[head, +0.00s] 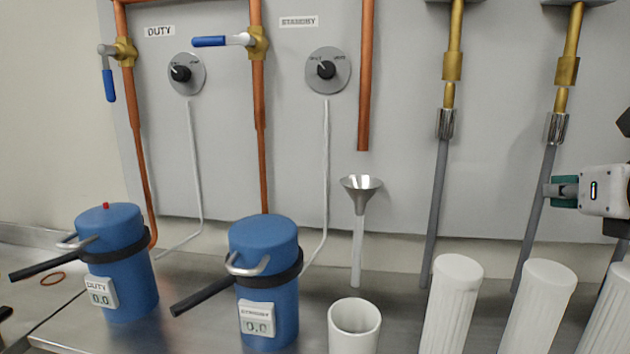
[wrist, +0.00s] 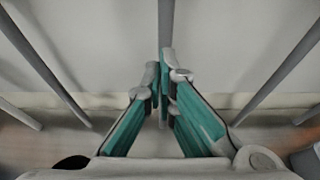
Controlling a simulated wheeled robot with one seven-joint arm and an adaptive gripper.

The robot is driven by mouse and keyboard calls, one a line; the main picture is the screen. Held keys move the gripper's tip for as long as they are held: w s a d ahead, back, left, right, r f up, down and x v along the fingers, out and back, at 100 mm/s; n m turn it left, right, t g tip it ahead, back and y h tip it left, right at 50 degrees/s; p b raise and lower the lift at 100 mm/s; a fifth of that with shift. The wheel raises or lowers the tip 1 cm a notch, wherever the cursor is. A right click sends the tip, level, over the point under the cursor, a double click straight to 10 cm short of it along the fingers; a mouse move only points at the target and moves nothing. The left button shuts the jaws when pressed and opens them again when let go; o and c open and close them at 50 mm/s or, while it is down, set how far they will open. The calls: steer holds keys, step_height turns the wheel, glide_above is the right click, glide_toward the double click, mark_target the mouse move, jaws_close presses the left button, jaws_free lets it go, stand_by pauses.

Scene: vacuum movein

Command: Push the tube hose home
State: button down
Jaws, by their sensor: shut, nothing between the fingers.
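Two grey tube hoses hang below brass fittings on the grey panel, each with a silver collar at its upper end. The left hose (head: 437,200) hangs under the left brass fitting (head: 453,60). The right hose (head: 541,190) hangs under the right brass fitting (head: 568,65), its collar (head: 556,128) near the brass stem. My gripper (head: 552,190) is at the right hose, well below the collar, with its fingertips at the hose's side. In the wrist view a grey hose (wrist: 166,28) runs straight up beyond my fingertips (wrist: 163,82). The fingers are shut and hold nothing.
White ribbed cylinders (head: 450,305) stand on the steel bench below the hoses. A funnel (head: 361,188), a white cup (head: 354,326) and two blue canisters (head: 265,285) stand left. In the wrist view, other slanted grey tubes (wrist: 285,70) flank my gripper.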

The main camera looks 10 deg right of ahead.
mark_target(556, 135)
steer(key=shift+b+x, duration=0.3)
steer(key=shift+x, duration=0.5)
step_height(556, 135, up, 4)
steer(key=shift+s+f+p, duration=0.2)
steer(key=shift+f+p, duration=0.05)
steer(key=shift+p, duration=0.75)
steer(key=shift+r, duration=0.3)
steer(key=shift+r, duration=0.1)
step_height(556, 135, up, 4)
steer(key=p, duration=0.4)
steer(key=shift+r, duration=0.1)
